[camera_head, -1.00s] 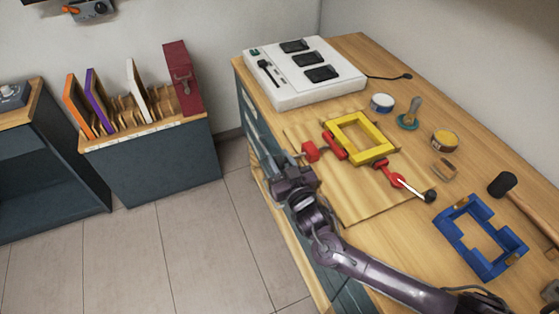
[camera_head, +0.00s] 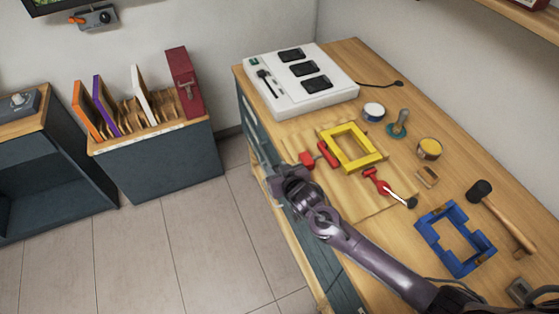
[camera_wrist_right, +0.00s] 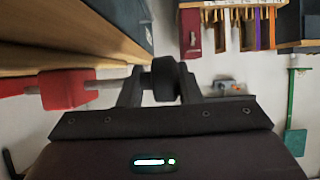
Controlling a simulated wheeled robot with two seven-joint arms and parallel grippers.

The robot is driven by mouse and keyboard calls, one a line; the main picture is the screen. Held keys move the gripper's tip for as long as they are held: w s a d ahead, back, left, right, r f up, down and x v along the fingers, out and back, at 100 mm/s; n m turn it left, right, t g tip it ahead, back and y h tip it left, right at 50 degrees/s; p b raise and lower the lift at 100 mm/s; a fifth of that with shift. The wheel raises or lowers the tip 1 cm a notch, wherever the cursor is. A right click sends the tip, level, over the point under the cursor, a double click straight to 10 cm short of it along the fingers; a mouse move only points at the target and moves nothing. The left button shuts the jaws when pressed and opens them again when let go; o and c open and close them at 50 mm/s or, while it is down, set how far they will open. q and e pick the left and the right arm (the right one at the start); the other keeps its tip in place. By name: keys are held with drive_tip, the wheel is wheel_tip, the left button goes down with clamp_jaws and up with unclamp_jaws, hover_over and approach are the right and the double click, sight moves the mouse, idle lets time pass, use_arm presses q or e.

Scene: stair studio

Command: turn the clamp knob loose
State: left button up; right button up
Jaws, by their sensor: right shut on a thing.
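The red clamp (camera_head: 308,159) sits at the front edge of the workbench, beside the yellow frame (camera_head: 372,161). In the right wrist view its red body (camera_wrist_right: 68,89) has a metal screw running to a black knob (camera_wrist_right: 165,78). My right gripper (camera_head: 283,172) is at the bench's front edge, and in the wrist view its fingers (camera_wrist_right: 160,88) are shut on the knob, one on each side. The knob is hidden behind my gripper in the head view. My left gripper is not in view.
A blue frame (camera_head: 432,238), a mallet (camera_head: 505,220) and small tins lie further right. A white charger unit (camera_head: 300,98) stands at the back left. Open floor lies in front.

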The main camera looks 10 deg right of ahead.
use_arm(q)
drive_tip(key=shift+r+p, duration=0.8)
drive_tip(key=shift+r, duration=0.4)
use_arm(e)
drive_tip(key=shift+s+a+g, duration=0.2)
drive_tip(key=shift+a+g, duration=0.25)
drive_tip(key=shift+g, duration=0.25)
drive_tip(key=shift+f, duration=0.1)
drive_tip(key=o, duration=0.8)
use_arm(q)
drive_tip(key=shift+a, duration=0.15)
use_arm(e)
drive_tip(key=shift+a, duration=0.1)
drive_tip(key=shift+s+d+r, duration=0.2)
drive_tip(key=shift+s+d, duration=0.1)
drive_tip(key=shift+s, duration=0.05)
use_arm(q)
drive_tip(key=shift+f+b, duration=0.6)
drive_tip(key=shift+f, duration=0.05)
use_arm(e)
drive_tip(key=shift+v, duration=3.45)
drive_tip(key=shift+a+r, duration=0.1)
drive_tip(key=shift+r, duration=0.05)
